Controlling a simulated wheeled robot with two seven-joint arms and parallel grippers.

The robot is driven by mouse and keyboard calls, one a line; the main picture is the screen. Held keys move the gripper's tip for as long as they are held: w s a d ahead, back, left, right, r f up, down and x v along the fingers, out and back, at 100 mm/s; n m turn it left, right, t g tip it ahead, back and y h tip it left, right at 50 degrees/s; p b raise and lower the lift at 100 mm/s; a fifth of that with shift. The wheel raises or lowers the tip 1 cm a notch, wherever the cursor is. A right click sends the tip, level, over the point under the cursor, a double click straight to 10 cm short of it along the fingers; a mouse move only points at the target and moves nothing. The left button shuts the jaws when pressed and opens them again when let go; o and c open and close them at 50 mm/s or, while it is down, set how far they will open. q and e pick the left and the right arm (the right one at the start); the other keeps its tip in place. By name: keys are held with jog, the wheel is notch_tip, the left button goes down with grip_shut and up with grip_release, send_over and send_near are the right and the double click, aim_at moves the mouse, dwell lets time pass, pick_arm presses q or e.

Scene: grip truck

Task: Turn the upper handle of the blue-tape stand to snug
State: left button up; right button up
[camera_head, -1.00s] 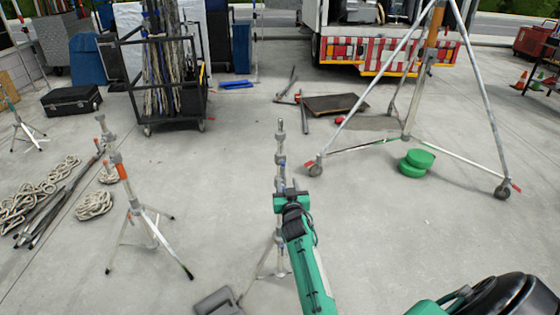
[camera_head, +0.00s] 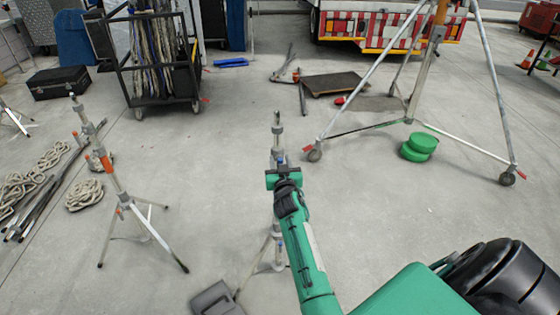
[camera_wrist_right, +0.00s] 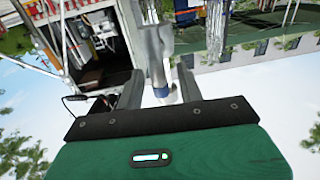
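The blue-tape stand (camera_head: 277,137) stands upright in the middle of the head view, with blue bands on its grey post and its legs on the concrete. My right gripper (camera_head: 284,170) is at the upper part of the post and hides some of it. In the right wrist view, the two dark fingers of the gripper (camera_wrist_right: 158,88) are apart. The post with a blue band (camera_wrist_right: 158,76) shows between them, with gaps on both sides. A grey fitting (camera_wrist_right: 151,42) is just beyond the fingers; I cannot tell whether it is the upper handle. My left gripper is not in view.
An orange-tape stand (camera_head: 112,176) is to the left, near coiled rope (camera_head: 84,194) and poles. A grey bag-like object (camera_head: 214,299) lies by the stand's foot. A large wheeled tripod (camera_head: 490,85) and green discs (camera_head: 418,147) are to the right. Concrete between them is clear.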

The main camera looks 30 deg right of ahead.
jog(key=shift+c, duration=0.3)
grip_shut()
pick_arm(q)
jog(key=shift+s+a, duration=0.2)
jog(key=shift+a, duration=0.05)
